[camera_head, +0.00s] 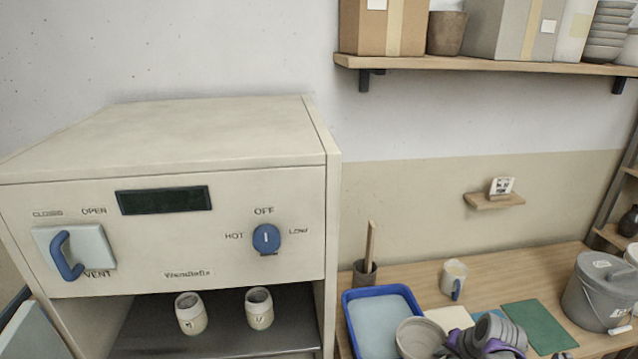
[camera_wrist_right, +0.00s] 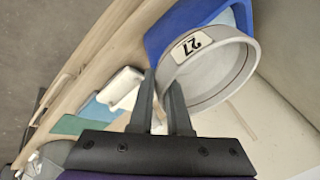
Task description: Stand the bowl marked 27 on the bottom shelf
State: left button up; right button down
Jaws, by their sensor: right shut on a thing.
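The bowl marked 27 (camera_wrist_right: 222,75) is grey and round, with a white label reading 27 on its wall. In the right wrist view its rim is between the fingers of my right gripper (camera_wrist_right: 162,84), which is shut on it. In the head view the bowl (camera_head: 418,338) is at the bottom edge, in front of the blue tray, with my right gripper (camera_head: 452,346) at its right side. The kiln's open chamber shows a dark shelf (camera_head: 215,335) bearing two pale cups (camera_head: 190,313) (camera_head: 259,308). Anything lower in the chamber is out of frame. My left gripper is not in view.
The blue tray (camera_head: 350,312), a mug (camera_head: 454,277), coloured tiles (camera_head: 538,325) and a grey bucket (camera_head: 597,290) occupy the worktable. The kiln's right side wall (camera_head: 326,220) stands between the chamber and the table. A wall shelf (camera_head: 490,68) holds boxes and bowls.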

jog(key=w+a+r+n+g+y, duration=0.1)
jog(key=w+a+r+n, duration=0.15)
jog(key=a, duration=0.35)
jog(key=w+a+r+n+y, duration=0.1)
jog(key=w+a+r+n, duration=0.15)
jog(key=a, duration=0.35)
notch_tip(320, 180, down, 8)
jog(key=s+n+g+y, duration=0.1)
jog(key=s+n, duration=0.1)
jog(key=n, duration=0.1)
jog(key=shift+w+d, duration=0.1)
